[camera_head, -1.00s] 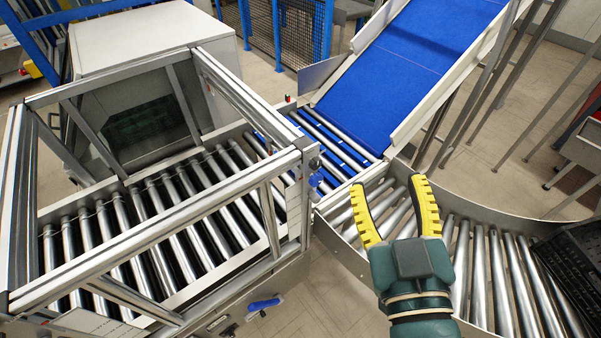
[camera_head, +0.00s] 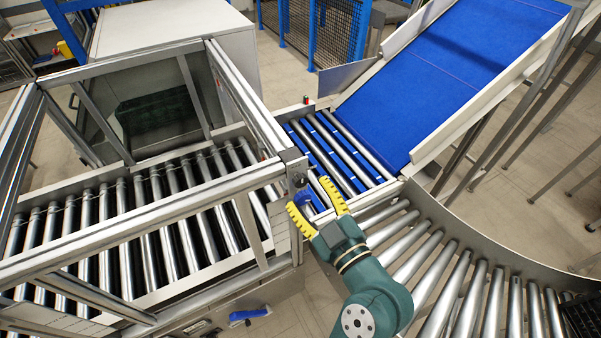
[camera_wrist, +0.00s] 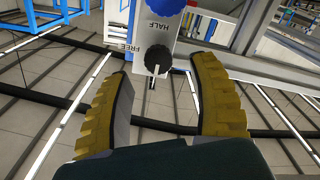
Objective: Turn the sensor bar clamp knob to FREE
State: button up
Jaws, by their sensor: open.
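In the wrist view, a black round knob (camera_wrist: 158,58) sits on a pale plate (camera_wrist: 145,35) lettered FREE and HALF. A blue knob (camera_wrist: 166,7) is at the top edge of that view, partly cut off. I cannot tell which way either knob points. My gripper (camera_wrist: 163,78) is open and empty, its yellow ribbed fingers on either side of the black knob in that view; contact cannot be made out. In the head view, my gripper (camera_head: 309,195) is at the corner post of the metal frame, beside a small dark blue knob (camera_head: 299,180).
The metal frame (camera_head: 160,197) stands over a roller conveyor at the left. A blue belt (camera_head: 440,75) slopes up to the back right, and a curved roller conveyor (camera_head: 480,285) runs at the right. A blue handle (camera_head: 250,314) sticks out low in front.

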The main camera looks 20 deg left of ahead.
aim_at(302, 183)
jog(key=x, duration=0.4)
jog(key=shift+w+p, duration=0.1)
jog(key=shift+p, duration=0.3)
jog(key=shift+c, duration=0.3)
grip_shut()
